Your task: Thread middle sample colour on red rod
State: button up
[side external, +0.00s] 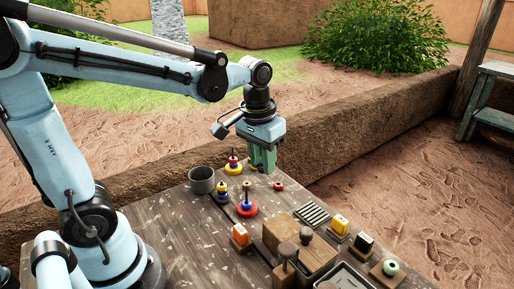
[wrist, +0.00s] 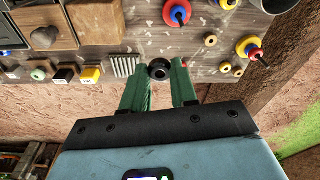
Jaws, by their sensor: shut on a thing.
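My gripper (side external: 263,160) is over the table's far edge, with green fingers pointing down. In the wrist view, its fingers (wrist: 160,88) are closed around a black ring (wrist: 153,66) with a dark hole. The ring is hidden in the side view. Left of my gripper stands a stacked post (side external: 233,165) with a yellow base, a blue ring and a red top. Nearer is a post with a red base and blue ring (side external: 247,208); it also shows in the wrist view (wrist: 177,12). Sample blocks include yellow (side external: 341,224), black (side external: 364,242) and one with a pale green ring (side external: 390,267).
A grey metal cup (side external: 202,180) stands left of the posts. A small blue-and-yellow stack (side external: 221,192) and a small red ring (side external: 278,185) are nearby.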

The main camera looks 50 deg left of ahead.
jog(key=s+a, duration=0.2)
jog(key=a, duration=0.1)
jog(key=shift+s+a+r, duration=0.15)
jog(key=shift+s, duration=0.1)
jog(key=shift+f, duration=2.25)
jog(key=shift+f, duration=1.6)
dwell(0.4)
jog(key=o, duration=1.4)
jog(key=shift+r, duration=0.1)
jog(key=shift+r, duration=3.45)
